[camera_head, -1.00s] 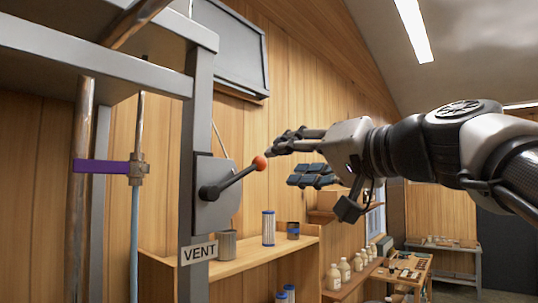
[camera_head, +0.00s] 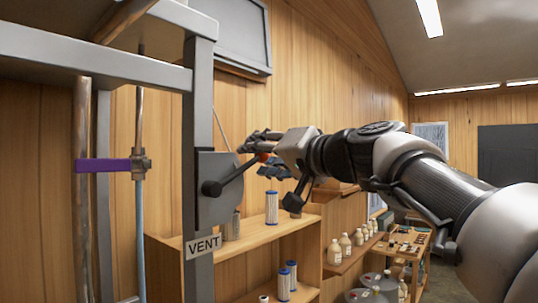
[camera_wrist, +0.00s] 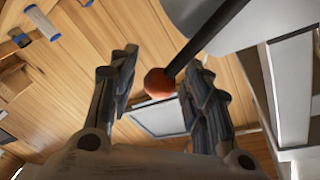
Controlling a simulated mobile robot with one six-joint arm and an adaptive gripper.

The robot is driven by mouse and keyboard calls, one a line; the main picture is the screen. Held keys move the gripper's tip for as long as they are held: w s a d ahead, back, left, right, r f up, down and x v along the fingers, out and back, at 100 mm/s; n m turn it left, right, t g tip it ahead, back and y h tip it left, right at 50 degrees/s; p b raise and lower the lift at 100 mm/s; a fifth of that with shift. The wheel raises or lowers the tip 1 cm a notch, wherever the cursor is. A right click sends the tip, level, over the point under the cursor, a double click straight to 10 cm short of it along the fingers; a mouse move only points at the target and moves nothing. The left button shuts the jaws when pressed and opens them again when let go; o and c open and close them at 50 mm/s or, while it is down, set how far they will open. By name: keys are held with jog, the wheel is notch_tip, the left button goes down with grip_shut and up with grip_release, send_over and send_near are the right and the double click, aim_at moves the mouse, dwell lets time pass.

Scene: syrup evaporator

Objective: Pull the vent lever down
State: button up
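The vent lever (camera_head: 236,172) is a black rod with an orange-red ball knob (camera_wrist: 159,83). It slopes up to the right from a round pivot on a grey plate (camera_head: 215,207), above a white VENT label (camera_head: 203,246). My gripper (camera_head: 257,160) is at the knob end, reaching in from the right. In the wrist view my gripper (camera_wrist: 160,88) is open, with the knob between its two dark fingers. A gap shows on the left finger's side; the knob is closer to the right finger, and contact there is unclear. In the head view the fingers partly hide the knob.
A grey metal frame post (camera_head: 197,110) stands beside the lever plate. A purple-handled valve (camera_head: 105,165) is on a pipe to the left. Wooden shelves (camera_head: 262,238) with blue-and-white cylinders (camera_head: 271,208) are below and behind. Bottles (camera_head: 345,245) stand farther right.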

grip_shut()
dwell(0.3)
